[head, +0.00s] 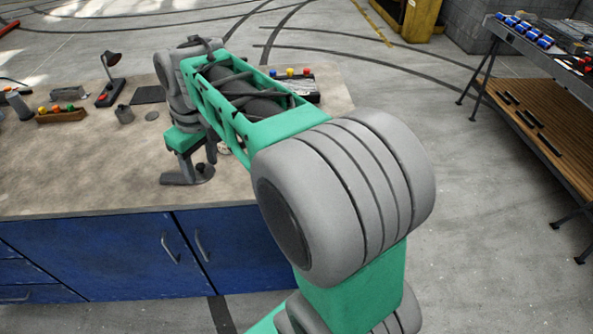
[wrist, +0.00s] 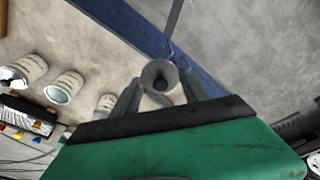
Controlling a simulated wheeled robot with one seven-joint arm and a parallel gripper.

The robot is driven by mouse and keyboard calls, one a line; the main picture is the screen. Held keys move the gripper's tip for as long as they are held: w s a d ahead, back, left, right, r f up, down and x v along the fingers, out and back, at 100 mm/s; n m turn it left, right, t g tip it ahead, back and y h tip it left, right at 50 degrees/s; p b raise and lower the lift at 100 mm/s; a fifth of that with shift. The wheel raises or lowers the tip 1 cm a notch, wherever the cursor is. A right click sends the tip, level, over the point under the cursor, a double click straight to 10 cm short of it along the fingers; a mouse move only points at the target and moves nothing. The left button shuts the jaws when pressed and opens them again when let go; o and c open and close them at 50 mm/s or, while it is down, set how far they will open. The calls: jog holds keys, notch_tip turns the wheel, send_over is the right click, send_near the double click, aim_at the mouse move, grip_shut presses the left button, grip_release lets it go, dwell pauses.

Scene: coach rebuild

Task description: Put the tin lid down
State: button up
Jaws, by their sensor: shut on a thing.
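The tin lid (wrist: 158,72) is a small grey round piece with a dark middle, between my fingers in the wrist view. In the head view the lid (head: 190,176) shows as a grey disc below my fingers, over the front part of the worktop (head: 90,185). My gripper (head: 186,164) is shut on it; the fingers also show in the wrist view (wrist: 158,92). I cannot tell whether the lid touches the worktop. Pale tins (wrist: 66,87) stand to the left in the wrist view; in the head view my arm mostly hides them.
A dark box with coloured knobs (head: 300,88) is behind my arm. The worktop's front left is bare.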

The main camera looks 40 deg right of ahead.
jog(key=s+d+f+n+g+y+b, duration=0.1)
jog(key=s+d+f+n+b, duration=0.3)
jog(key=d+n, duration=0.4)
jog(key=s+d+f+n+g+b, duration=0.1)
jog(key=s+d+n+b, duration=0.35)
jog(key=d+n, duration=0.4)
jog(key=w+d+f+b, duration=0.1)
jog(key=d+f, duration=0.2)
jog(key=d, duration=0.1)
jog(key=w+d+f, duration=0.2)
jog(key=d+f, duration=0.1)
jog(key=d, duration=0.1)
jog(key=w+d+f+b, duration=0.1)
jog(key=w+d+f, duration=0.1)
jog(key=d+f, duration=0.2)
jog(key=shift+w+d+b, duration=0.2)
jog(key=shift+b, duration=0.15)
notch_tip(320, 180, down, 3)
jog(key=b, duration=0.3)
jog(key=shift+w+d+f, duration=0.1)
jog(key=shift+f, duration=0.05)
jog(key=shift+r, duration=0.25)
jog(key=shift+f, duration=0.2)
jog(key=o, duration=1.3)
